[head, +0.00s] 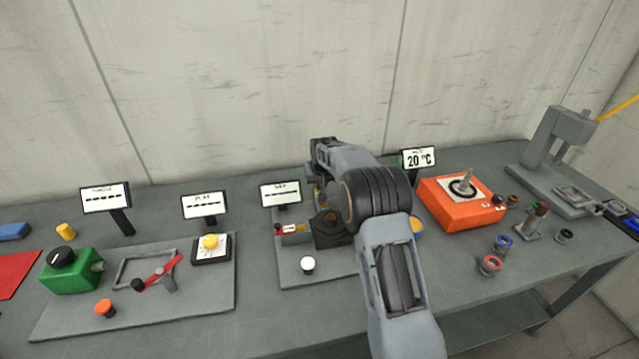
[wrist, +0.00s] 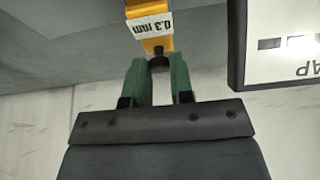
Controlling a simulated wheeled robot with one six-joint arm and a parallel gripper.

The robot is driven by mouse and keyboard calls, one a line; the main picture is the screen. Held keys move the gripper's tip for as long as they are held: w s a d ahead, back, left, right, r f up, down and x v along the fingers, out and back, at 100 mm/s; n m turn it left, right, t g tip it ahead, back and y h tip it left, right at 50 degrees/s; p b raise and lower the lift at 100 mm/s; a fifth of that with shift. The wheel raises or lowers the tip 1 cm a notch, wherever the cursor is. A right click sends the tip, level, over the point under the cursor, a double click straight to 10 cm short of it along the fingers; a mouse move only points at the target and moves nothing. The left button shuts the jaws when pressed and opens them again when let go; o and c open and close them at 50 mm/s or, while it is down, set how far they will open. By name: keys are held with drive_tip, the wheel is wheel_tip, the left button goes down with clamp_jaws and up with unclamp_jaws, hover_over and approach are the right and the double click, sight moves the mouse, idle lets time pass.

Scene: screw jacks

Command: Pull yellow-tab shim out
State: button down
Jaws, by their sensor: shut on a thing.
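The yellow-tab shim (wrist: 150,12) shows at the top of the wrist view, with a white label reading "0.3 mm". Its narrow end reaches between the green fingertips of my gripper (wrist: 159,62). My gripper is shut on this end. The shim's far part runs out of the wrist view. In the head view my own arm mostly hides my gripper, and only a small yellow patch shows near the dark block (head: 331,231) on the jack's plate.
A display (head: 280,193) stands behind the jack's plate and shows close at the right of the wrist view (wrist: 285,35). A white knob (head: 307,265) stands in front. An orange hotplate (head: 458,205) is right of my arm, and a green box (head: 72,271) is far left.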

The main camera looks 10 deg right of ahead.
drive_tip(key=c, duration=1)
unclamp_jaws()
drive_tip(key=shift+w, duration=0.2)
drive_tip(key=shift+r, duration=0.1)
drive_tip(key=b+v, duration=0.2)
drive_tip(key=v, duration=1.1)
drive_tip(key=shift+s+r, duration=0.25)
drive_tip(key=shift+r, duration=0.05)
drive_tip(key=shift+s+a+f, duration=0.1)
drive_tip(key=shift+s+f, duration=0.5)
drive_tip(key=shift+s, duration=5)
drive_tip(key=shift+s+d+f, duration=0.1)
drive_tip(key=shift+s+f, duration=0.5)
drive_tip(key=shift+s, duration=5.05)
drive_tip(key=shift+s+a+f, duration=0.1)
drive_tip(key=shift+s+f, duration=0.55)
drive_tip(key=shift+s, duration=4.95)
